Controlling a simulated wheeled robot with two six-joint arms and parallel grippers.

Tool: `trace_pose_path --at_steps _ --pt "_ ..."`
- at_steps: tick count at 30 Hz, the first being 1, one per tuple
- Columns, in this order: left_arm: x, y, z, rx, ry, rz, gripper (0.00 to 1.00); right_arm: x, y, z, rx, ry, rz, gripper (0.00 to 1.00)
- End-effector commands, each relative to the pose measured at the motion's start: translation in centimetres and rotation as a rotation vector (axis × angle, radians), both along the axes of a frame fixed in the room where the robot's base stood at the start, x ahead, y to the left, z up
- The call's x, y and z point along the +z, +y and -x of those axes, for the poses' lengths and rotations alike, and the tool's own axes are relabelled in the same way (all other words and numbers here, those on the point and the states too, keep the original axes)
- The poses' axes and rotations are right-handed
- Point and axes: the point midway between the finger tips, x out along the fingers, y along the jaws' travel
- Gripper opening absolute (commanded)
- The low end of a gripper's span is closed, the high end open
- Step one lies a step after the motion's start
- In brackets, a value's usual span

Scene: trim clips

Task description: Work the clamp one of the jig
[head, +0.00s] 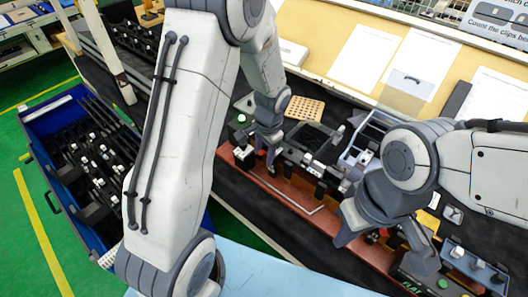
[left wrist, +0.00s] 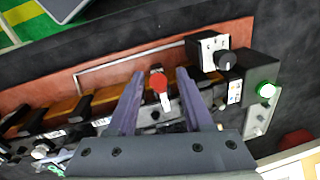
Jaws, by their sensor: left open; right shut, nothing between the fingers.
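The jig (head: 310,160) is a long dark fixture on a reddish-brown board, and it also shows in the left wrist view (left wrist: 90,112). A clamp lever with a red tip (left wrist: 158,82) stands near one end of the jig. My left gripper (head: 264,155) is over that end. In the left wrist view my left gripper (left wrist: 160,76) is open, with its fingers on either side of the red-tipped lever; I cannot tell whether they touch it. In the head view the lever is mostly hidden by my gripper. My right gripper (head: 385,236) is shut and empty at the lower right.
A small box with a black knob (left wrist: 212,50) and a lit green button (left wrist: 266,90) sit close to the left gripper. A blue bin of dark parts (head: 60,125) stands at the left. A perforated tan block (head: 305,108) and paper sheets (head: 365,55) lie behind the jig.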

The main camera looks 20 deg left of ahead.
Motion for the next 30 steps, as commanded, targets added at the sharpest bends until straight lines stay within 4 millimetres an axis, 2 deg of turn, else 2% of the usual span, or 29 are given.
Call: trace_pose_path --at_steps 4,5,6,9,30 --pt "-0.01 0.0 0.01 0.0 0.0 0.0 0.51 -0.01 0.0 0.0 0.0 0.0 0.0 0.0" --pt "0.0 0.0 0.01 0.0 0.0 0.0 0.47 -0.01 0.0 0.0 0.0 0.0 0.0 0.0" --pt "0.0 0.0 0.02 0.0 0.001 0.0 0.32 -0.01 0.0 0.0 0.0 0.0 0.0 0.0" --pt "0.01 0.0 0.02 0.0 0.001 0.0 0.0 -0.01 0.0 0.0 0.0 0.0 0.0 0.0" --pt "0.07 0.01 -0.01 0.0 0.0 0.0 0.0 0.0 0.0 0.0 0.0 0.0 0.0 0.0"
